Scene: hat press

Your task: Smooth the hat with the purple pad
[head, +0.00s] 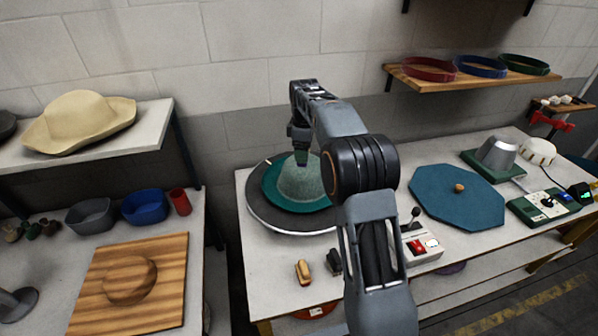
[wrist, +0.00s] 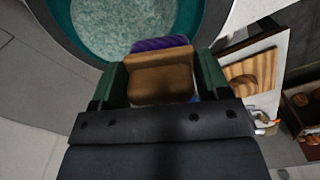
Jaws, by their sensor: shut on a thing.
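The teal hat (head: 272,187) sits brim down on a dark round plate (head: 262,211) on the table, and its paler, mottled crown rises in the middle. The hat also fills the top of the wrist view (wrist: 125,22). My gripper (wrist: 160,80) is shut on a brown block with green fingers at its two sides. The block's purple pad (wrist: 160,44) shows at its far edge, over the hat's near side. In the head view my gripper (head: 301,158) is at the crown, with the pad hidden there. I cannot tell whether the pad touches the felt.
A control box (head: 420,246) with a lever stands to the right, beside a blue octagonal board (head: 455,205). A wooden board (head: 165,258) lies on the left table.

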